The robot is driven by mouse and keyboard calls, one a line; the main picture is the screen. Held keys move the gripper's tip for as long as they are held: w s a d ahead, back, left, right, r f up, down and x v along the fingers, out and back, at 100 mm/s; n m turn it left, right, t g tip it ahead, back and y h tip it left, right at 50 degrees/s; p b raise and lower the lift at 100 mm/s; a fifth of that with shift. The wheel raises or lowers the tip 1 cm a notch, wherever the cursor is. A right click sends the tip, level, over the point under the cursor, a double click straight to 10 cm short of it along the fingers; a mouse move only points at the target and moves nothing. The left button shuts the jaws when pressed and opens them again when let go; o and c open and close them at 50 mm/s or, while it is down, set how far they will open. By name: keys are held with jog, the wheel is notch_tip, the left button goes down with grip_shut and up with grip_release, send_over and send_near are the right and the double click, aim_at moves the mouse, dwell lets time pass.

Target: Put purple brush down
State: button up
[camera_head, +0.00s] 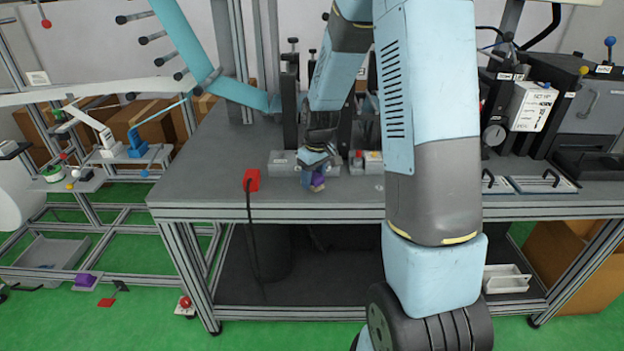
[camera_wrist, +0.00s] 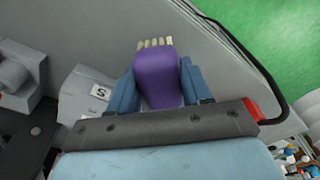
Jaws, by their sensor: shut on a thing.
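The purple brush (camera_wrist: 158,78) has a rounded purple body with pale bristles at its far end. My gripper (camera_wrist: 160,85) is shut on it, one blue finger on each side, in the wrist view. In the head view the brush (camera_head: 318,181) shows small below my gripper (camera_head: 313,172), over the front part of the grey table (camera_head: 215,185). I cannot tell whether the brush touches the tabletop.
A red block (camera_head: 251,180) with a black cable sits at the table's front edge, left of my gripper. Grey boxes (camera_head: 283,163) stand just behind the gripper. The tabletop left of the red block is clear. A second purple object (camera_head: 85,281) lies on the lower left rack.

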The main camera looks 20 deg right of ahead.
aim_at(317, 175)
jog(key=shift+f, duration=0.35)
jog(key=shift+f, duration=0.15)
jog(key=o, duration=1.1)
notch_tip(317, 175, up, 12)
jog(key=s+r, duration=0.1)
jog(key=s, duration=0.1)
jog(key=s+r+m+t, duration=0.2)
jog(key=s+r, duration=0.5)
jog(key=s, duration=0.6)
jog(key=s+r+m+t, duration=0.2)
jog(key=s+r, duration=0.6)
jog(key=s, duration=0.5)
jog(key=shift+a+m+h, duration=0.2)
jog(key=shift+m+h, duration=0.1)
jog(key=shift+m, duration=0.4)
